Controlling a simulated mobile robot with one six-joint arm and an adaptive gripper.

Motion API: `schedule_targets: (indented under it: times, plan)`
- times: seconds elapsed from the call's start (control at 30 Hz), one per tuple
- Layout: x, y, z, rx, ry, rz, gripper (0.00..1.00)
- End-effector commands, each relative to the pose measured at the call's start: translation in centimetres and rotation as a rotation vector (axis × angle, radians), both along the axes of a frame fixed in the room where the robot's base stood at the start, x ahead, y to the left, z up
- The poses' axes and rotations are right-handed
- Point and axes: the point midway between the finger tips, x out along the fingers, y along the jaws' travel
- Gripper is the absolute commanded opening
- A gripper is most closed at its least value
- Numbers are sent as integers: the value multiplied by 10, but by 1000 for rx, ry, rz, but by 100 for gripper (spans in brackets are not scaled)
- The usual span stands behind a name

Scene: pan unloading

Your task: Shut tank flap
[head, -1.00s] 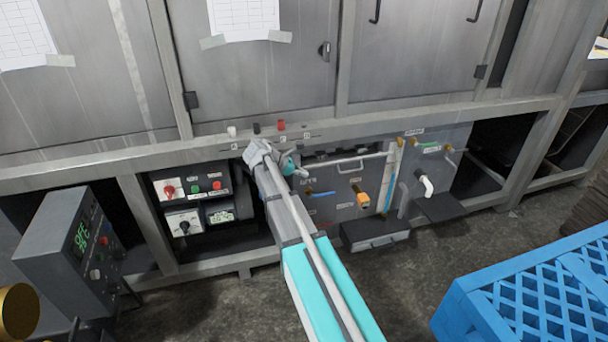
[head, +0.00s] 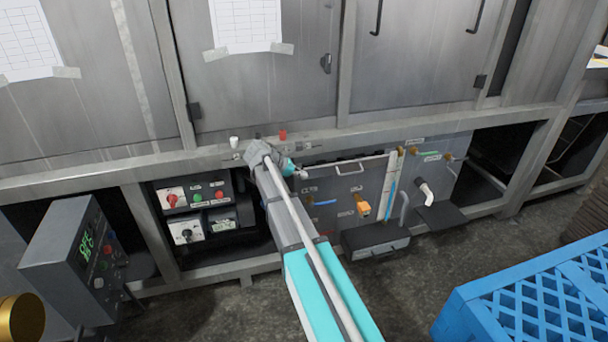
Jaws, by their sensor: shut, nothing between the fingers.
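The tank flap appears to be the grey panel (head: 345,190) with a bar handle (head: 350,168) near its top edge, low in the machine front. My gripper (head: 301,174) is shut and empty at the panel's upper left corner. It is small and partly hidden by my arm. Whether it touches the panel cannot be told. My arm also hides the panel's left side.
A blue crate (head: 530,295) stands at the lower right. A grey control box (head: 68,250) with a green display stands at the left. A switch panel (head: 195,205) is left of my arm. A dark box (head: 375,245) sits below the flap. Floor is clear before it.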

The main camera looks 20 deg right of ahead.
Motion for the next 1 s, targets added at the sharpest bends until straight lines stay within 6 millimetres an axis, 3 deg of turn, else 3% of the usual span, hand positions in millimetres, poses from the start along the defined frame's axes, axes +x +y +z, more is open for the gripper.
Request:
schedule_targets:
  times: [0.1,0.3,0.37,0.7,1.0]
  plan:
    - [0,0,0,0,-1,1,3]
    - [0,0,8,0,-1,1,40]
    - [0,0,14,0,-1,1,48]
    - [0,0,49,0,0,0,48]
    - [0,1,50,0,0,1,48]
